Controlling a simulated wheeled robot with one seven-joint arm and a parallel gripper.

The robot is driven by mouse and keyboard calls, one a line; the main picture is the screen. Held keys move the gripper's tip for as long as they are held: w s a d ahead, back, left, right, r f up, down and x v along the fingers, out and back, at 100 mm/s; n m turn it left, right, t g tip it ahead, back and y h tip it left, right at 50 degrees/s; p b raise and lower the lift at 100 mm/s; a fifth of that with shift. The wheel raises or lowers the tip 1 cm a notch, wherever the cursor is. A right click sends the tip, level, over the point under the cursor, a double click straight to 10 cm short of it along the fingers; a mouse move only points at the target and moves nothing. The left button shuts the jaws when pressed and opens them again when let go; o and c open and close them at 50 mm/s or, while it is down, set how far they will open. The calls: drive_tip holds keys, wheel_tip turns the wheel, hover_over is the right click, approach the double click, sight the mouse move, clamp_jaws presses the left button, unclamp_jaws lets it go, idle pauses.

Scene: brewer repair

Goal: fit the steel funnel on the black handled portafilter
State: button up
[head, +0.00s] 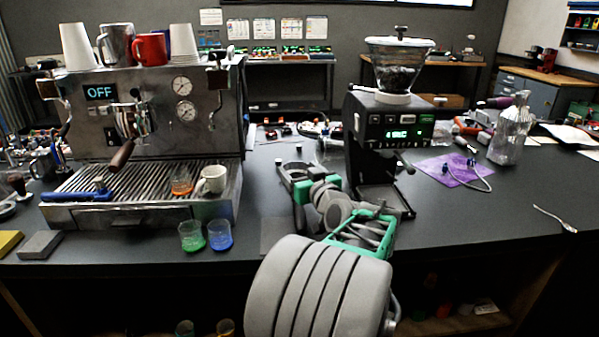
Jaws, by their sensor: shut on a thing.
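My gripper (303,188) is over the counter, between the espresso machine and the grinder. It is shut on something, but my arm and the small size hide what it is. A grey ring-shaped part (296,167) shows just beyond the gripper; I cannot tell whether it is held or stands on the counter. I cannot make out the steel funnel or the black handled portafilter for certain. A brown handled portafilter (121,155) is in the espresso machine. A blue handled tool (75,196) lies on the drip tray.
The espresso machine (215,110) stands left, with cups on top. A white mug (213,179) is on its drip tray; green (192,237) and blue (220,236) glasses stand in front. The grinder (385,130) is close right of my gripper. The front right counter is largely clear.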

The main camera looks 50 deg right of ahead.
drive_tip(key=shift+f+b, duration=0.3)
drive_tip(key=shift+b, duration=0.3)
drive_tip(key=o, duration=1.5)
drive_tip(key=shift+c, duration=0.2)
drive_tip(key=v, duration=0.7)
drive_tip(key=shift+s+a+b, duration=0.25)
drive_tip(key=shift+s+b, duration=0.1)
